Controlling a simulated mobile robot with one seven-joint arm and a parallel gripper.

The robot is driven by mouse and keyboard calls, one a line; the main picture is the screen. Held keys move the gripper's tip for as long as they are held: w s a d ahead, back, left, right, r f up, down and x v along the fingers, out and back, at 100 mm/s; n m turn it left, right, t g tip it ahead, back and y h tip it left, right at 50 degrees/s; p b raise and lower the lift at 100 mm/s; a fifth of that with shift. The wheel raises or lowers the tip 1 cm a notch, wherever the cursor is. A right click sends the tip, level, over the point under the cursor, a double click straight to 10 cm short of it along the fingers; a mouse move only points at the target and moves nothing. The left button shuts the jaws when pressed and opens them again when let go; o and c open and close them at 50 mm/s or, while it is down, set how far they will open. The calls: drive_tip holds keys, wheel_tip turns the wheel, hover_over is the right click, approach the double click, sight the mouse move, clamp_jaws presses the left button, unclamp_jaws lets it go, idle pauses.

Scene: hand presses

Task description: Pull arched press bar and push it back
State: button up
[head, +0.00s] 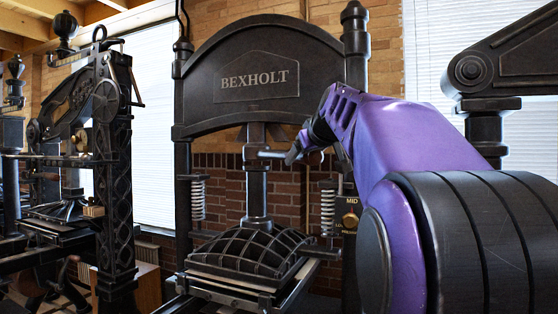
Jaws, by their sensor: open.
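The arched press (253,82) stands in the middle of the head view, with BEXHOLT on its dark arched top. A grey bar (270,154) sticks out to the right from its central column, below the arch. My gripper (296,155) is at the right end of this bar, coming from the right on my purple arm. The fingers are small and dark here, and I cannot tell whether they touch the bar. The ribbed domed platen (252,252) sits below the column. My arm hides part of the press's right post.
Another black press (110,160) stands at the left. A third press with a heavy lever (510,55) stands at the right, behind my arm. A spring (327,210) and a dial marked MID (350,218) are on the press's right side, below my gripper.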

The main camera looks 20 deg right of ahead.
drive_tip(key=shift+w+f, duration=0.1)
drive_tip(key=shift+w, duration=0.2)
drive_tip(key=shift+s, duration=0.1)
clamp_jaws()
idle(1.3)
